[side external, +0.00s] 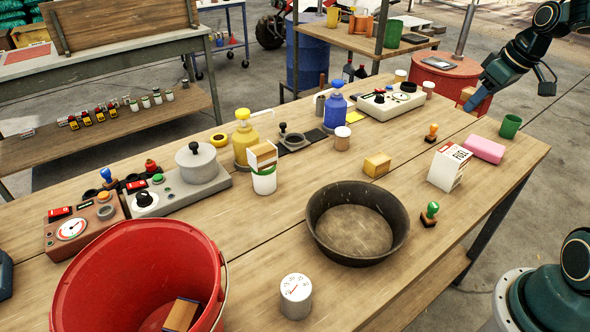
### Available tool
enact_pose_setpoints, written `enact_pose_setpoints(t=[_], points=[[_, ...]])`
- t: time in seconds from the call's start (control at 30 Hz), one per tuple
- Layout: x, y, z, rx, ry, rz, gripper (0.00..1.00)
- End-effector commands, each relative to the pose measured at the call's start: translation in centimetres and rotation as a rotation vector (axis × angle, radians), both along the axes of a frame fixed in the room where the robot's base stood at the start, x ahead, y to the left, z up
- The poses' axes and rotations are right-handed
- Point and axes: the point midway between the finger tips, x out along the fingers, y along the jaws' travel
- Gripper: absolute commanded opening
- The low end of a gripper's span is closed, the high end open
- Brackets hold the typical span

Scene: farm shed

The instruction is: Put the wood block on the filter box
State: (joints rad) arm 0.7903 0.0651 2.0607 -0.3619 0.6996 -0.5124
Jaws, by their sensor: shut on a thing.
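My gripper (473,104) is at the upper right, low over the far right part of the workbench. It is shut on a small tan block, which I take for the wood block (467,93); my fingers hide part of it. I cannot tell whether the block touches the bench. A small yellow-tan box (377,166) lies on the bench near the middle, apart from my gripper; it may be the filter box, but no label is readable. Another tan and white box (263,155) sits on a white and green tin (264,181).
A red bucket (100,265) is at front left. Bare wood lies around the yellow-tan box.

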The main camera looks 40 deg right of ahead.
Motion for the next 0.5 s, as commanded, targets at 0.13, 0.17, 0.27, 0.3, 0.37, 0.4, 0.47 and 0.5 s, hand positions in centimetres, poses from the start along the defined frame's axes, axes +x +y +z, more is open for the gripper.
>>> enact_pose_setpoints(t=[0.13, 0.17, 0.27, 0.3, 0.37, 0.4, 0.47, 0.5], points=[[0.0, 0.1, -3.0, 0.004, 0.003, 0.002, 0.15], [0.0, 0.1, -3.5, 0.004, 0.004, 0.001, 0.15], [0.0, 0.1, -5.1, 0.004, 0.003, 0.002, 0.15], [0.0, 0.1, -5.6, 0.003, 0.002, 0.001, 0.15], [0.0, 0.1, -6.3, 0.003, 0.002, 0.001, 0.15], [0.0, 0.0, -6.6, 0.002, 0.000, 0.001, 0.15], [0.0, 0.0, -6.9, 0.002, 0.000, 0.001, 0.15], [0.0, 0.0, -7.0, 0.001, 0.000, 0.001, 0.15]])
